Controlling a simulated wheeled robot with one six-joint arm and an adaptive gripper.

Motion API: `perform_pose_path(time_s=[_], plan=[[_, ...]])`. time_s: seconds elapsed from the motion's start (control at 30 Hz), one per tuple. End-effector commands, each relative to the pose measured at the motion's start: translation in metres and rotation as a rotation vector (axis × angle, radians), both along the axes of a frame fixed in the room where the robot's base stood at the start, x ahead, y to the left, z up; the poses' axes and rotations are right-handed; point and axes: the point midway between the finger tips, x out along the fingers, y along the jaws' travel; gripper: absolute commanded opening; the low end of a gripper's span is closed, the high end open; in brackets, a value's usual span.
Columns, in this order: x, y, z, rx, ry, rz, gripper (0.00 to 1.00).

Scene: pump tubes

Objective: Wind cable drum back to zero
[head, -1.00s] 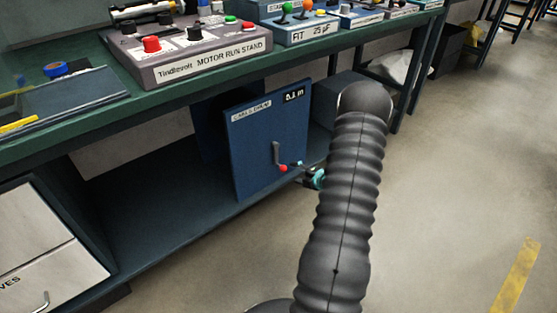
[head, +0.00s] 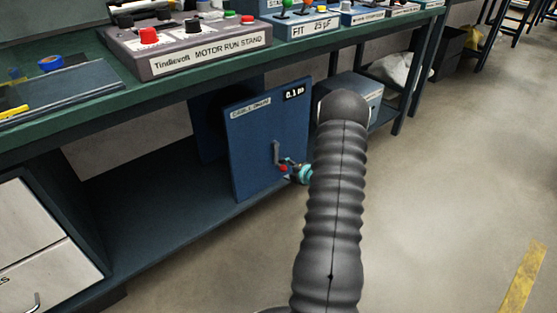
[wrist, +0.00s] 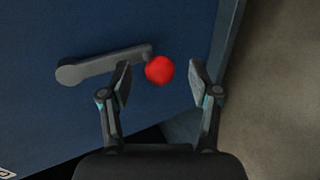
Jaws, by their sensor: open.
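The cable drum (head: 262,130) is a blue panel on the lower shelf under the bench. Its small display (head: 294,94) reads about 0.1 m. A grey crank arm (head: 276,152) on its face ends in a red knob (head: 283,168). In the wrist view the crank arm (wrist: 100,66) runs to the right and the red knob (wrist: 159,70) lies between my fingertips. My gripper (wrist: 160,85) is open, with a gap on each side of the knob. In the head view my gripper (head: 296,171) is at the knob, partly hidden by my arm.
The green bench top (head: 70,110) overhangs the drum and carries a motor run stand (head: 190,45) and several boxes. A grey-blue box (head: 370,88) stands right of the drum. The shelf (head: 150,205) left of the drum is clear.

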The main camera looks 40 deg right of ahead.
Motion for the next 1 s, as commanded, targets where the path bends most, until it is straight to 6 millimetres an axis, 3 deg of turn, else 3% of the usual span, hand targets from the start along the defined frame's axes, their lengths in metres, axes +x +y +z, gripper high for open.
perform_pose_path(time_s=[0.07, 0.23, 0.27, 1.0], plan=[[0.000, 0.000, 0.000, 0.000, 0.000, 0.000, 0.57], [0.000, 0.000, 0.000, 0.000, 0.000, 0.000, 0.15], [0.000, 0.000, 0.000, 0.000, 0.000, 0.000, 0.13], [0.000, -0.018, 0.002, 0.000, 0.000, -0.003, 0.13]])
